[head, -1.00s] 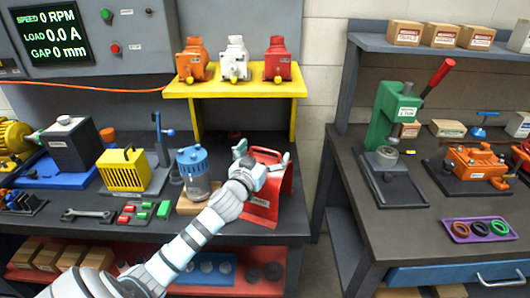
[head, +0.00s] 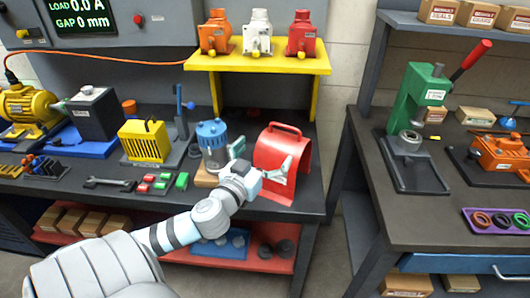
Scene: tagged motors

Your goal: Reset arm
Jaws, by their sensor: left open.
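My left arm comes in from the lower left. Its gripper (head: 262,162) is open and empty, with its fingers spread apart. It hangs in front of the red hood (head: 285,145) with a handle, which stands on the dark workbench (head: 235,202). One finger overlaps the hood's lower part in the picture; I cannot tell the gap between them. Three motors stand on the yellow shelf (head: 230,63): orange (head: 214,36), white (head: 257,36) and red (head: 301,36). My right gripper is not in view.
Left of the hood are a blue-topped clear device (head: 212,140), a yellow finned box (head: 145,140) and a wrench (head: 108,184). On the right bench (head: 420,218) stand a green press (head: 417,100) and a purple tray (head: 468,214). A gap separates the benches.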

